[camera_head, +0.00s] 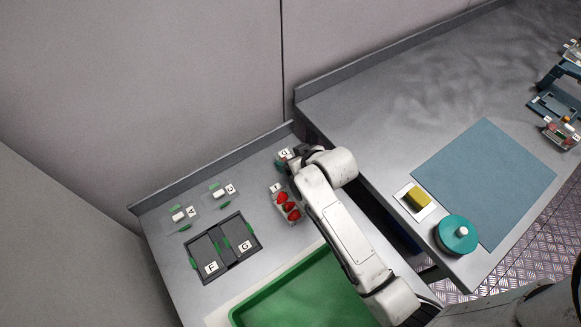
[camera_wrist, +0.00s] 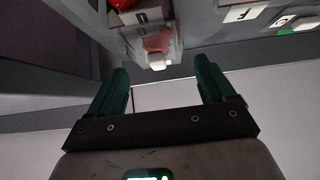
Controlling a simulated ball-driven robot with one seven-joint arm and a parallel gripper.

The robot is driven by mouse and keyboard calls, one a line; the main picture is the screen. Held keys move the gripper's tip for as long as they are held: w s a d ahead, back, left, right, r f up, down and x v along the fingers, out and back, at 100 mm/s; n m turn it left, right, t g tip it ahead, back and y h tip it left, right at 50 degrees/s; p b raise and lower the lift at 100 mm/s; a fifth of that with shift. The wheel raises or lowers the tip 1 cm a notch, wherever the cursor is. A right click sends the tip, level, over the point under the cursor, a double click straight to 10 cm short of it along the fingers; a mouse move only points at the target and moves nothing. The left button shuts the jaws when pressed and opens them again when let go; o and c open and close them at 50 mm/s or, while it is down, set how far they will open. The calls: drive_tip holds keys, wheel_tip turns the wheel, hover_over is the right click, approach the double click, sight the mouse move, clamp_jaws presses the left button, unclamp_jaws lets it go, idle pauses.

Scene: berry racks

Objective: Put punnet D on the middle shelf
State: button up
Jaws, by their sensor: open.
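In the wrist view, a clear punnet (camera_wrist: 170,50) with a label that reads D (camera_wrist: 148,17) shows at the top, with a white and pink piece at its near end. My gripper (camera_wrist: 160,64) has its two green fingers spread, with nothing between them; the punnet is beyond the fingertips, apart from them. In the head view, my arm reaches over the left bench, and a small labelled punnet (camera_head: 282,160) shows at its far end, partly hidden by my wrist. That label is too small to read surely. A dark rack (camera_head: 560,88) stands at the far right; its middle shelf is not clear.
A punnet of red berries (camera_head: 287,207) is left of my arm. Two clear punnets (camera_head: 178,217) (camera_head: 216,194), a dark tray (camera_head: 257,247) with F and G labels, and a green bin (camera_head: 237,317) share the bench. The right bench holds a mat (camera_head: 485,175), sponge (camera_head: 418,199) and teal pot (camera_head: 455,238).

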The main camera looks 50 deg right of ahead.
drive_tip(key=b+x, duration=0.1)
drive_tip(key=b, duration=0.1)
drive_tip(key=b+x, duration=0.1)
drive_tip(key=x, duration=0.1)
drive_tip(key=shift+d+f+b, duration=0.1)
drive_tip(key=shift+f+b, duration=0.3)
drive_tip(key=shift+f, duration=0.05)
drive_tip(key=shift+w+d+f+b, duration=0.1)
drive_tip(key=shift+w+f+b, duration=0.25)
drive_tip(key=shift+w+b, duration=0.2)
drive_tip(key=shift+r, duration=0.1)
drive_tip(key=c, duration=1)
